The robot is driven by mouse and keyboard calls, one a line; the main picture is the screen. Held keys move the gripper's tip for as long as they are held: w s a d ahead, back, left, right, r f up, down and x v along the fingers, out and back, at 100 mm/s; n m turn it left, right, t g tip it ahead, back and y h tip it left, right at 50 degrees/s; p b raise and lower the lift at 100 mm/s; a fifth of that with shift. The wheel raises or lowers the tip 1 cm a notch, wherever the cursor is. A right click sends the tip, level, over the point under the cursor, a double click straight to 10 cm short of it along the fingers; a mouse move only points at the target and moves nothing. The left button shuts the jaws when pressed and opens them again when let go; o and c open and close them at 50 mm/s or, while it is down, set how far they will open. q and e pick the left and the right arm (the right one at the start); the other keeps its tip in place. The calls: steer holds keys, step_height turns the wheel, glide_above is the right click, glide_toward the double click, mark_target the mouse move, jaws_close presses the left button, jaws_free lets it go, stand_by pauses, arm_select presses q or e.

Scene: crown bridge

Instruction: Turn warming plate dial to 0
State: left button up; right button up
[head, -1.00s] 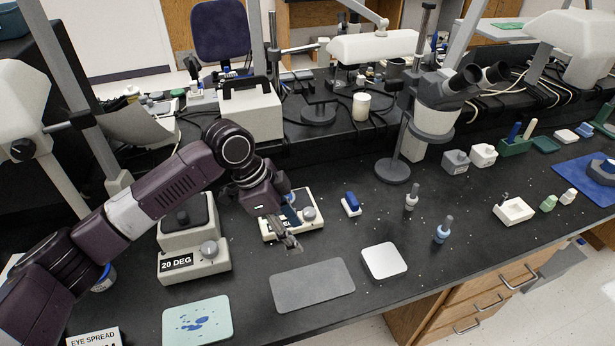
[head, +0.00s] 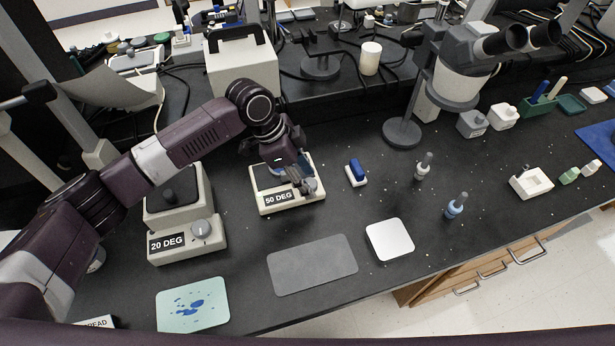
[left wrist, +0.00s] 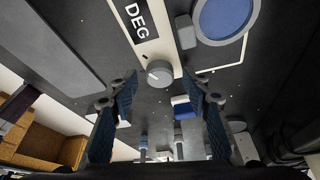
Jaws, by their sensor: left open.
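A cream warming unit labelled 50 DEG (head: 262,205) stands near the middle of the bench. Its round grey dial (left wrist: 160,72) shows between my fingers in the left wrist view, with a small pale mark on its face. In the head view my left gripper (head: 306,187) is at the unit's front right corner and partly hides the dial. The same gripper (left wrist: 160,86) is open in the left wrist view, one finger on each side of the dial; contact cannot be told. A second cream unit labelled 20 DEG (head: 187,241), with its own dial (head: 201,229), stands to the left. My right gripper is out of view.
A blue-and-white block (head: 356,173) stands right of the 50 DEG unit. A grey mat (head: 312,265) and a white square pad (head: 390,239) lie in front. A microscope (head: 457,65) stands behind to the right. Small bottles stand farther right.

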arm_select(q)
steer(key=shift+d+f, duration=0.15)
steer(key=shift+f, duration=0.2)
steer(key=c, duration=1.2)
steer(key=shift+o, duration=0.2)
steer(key=shift+r+n+p, duration=0.2)
steer(key=shift+n+p, duration=0.1)
steer(key=shift+p, duration=0.4)
steer(key=n+t+p, duration=0.1)
steer(key=n+p, duration=0.2)
steer(key=p, duration=0.1)
steer(key=n+t+y+p, duration=0.1)
steer(key=n+p, duration=0.2)
steer(key=p, duration=0.1)
steer(key=n+t+p, duration=0.1)
steer(key=n+p, duration=0.1)
steer(key=p, duration=0.3)
steer(key=shift+s+d+n+y, duration=0.15)
steer(key=shift+s+n+y, duration=0.15)
steer(key=shift+n+y, duration=0.1)
steer(key=shift+f+n+t+y+p, duration=0.1)
steer(key=shift+n+t+y+p, duration=0.3)
steer(key=shift+n+p, duration=0.85)
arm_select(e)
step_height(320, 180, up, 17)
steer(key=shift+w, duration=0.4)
arm_select(q)
steer(key=o, duration=1.2)
steer(key=shift+c, duration=0.2)
